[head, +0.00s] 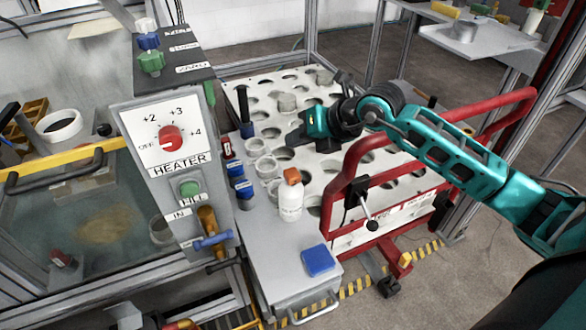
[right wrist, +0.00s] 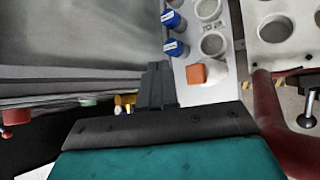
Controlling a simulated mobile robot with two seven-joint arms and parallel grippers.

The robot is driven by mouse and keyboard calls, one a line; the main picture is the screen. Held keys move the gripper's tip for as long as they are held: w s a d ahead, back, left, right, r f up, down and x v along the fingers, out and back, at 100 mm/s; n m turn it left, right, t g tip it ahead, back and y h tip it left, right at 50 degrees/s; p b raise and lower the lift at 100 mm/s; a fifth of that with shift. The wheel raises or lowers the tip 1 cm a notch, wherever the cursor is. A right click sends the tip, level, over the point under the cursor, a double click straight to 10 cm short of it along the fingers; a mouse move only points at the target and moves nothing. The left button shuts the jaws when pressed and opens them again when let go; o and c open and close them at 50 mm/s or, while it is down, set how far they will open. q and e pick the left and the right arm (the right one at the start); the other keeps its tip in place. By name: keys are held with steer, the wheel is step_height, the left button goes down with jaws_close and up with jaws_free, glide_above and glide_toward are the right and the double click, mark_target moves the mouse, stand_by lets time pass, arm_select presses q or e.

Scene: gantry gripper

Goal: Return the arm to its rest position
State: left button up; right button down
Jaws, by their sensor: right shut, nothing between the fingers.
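My right arm (head: 440,155) is teal and reaches in from the right in the head view. Its gripper (head: 296,138) is over the white perforated board, pointing left, shut and empty. In the right wrist view the dark fingers (right wrist: 157,85) are together, with nothing between them. A white bottle with an orange cap (head: 290,198) stands on the grey bench below the gripper in the head view; its orange cap (right wrist: 197,74) also shows in the right wrist view. My left gripper is not in view.
A heater panel (head: 170,150) with a red knob stands left of the gripper. A red tube frame (head: 335,195) runs under my right arm. Blue-capped vials (head: 243,190) and a blue box (head: 318,260) are on the bench. Open floor lies at the lower right.

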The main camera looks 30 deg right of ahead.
stand_by(0.5)
steer(key=s+a+m+t+y, duration=0.55)
steer(key=a+m+y, duration=0.25)
steer(key=a+m, duration=0.25)
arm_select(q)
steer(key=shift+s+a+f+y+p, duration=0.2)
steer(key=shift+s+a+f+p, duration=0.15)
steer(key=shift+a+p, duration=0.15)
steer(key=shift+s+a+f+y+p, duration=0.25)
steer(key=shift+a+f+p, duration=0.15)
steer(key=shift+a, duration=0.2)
arm_select(e)
steer(key=s+d+f+m+g+h, duration=0.1)
steer(key=s+f+m+h, duration=0.4)
steer(key=f+m, duration=0.4)
steer(key=s+d+f+m+g+h, duration=0.1)
steer(key=s+f+m+g+h, duration=0.1)
steer(key=s+f+m+h, duration=0.3)
steer(key=s+f+m, duration=0.3)
steer(key=f+m, duration=0.2)
steer(key=m, duration=0.1)
steer(key=shift+s+d+f+h, duration=0.15)
steer(key=shift+d+h, duration=0.2)
steer(key=shift+h, duration=0.05)
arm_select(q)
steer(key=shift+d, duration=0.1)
arm_select(e)
steer(key=shift+d+m, duration=0.1)
steer(key=shift+m, duration=0.15)
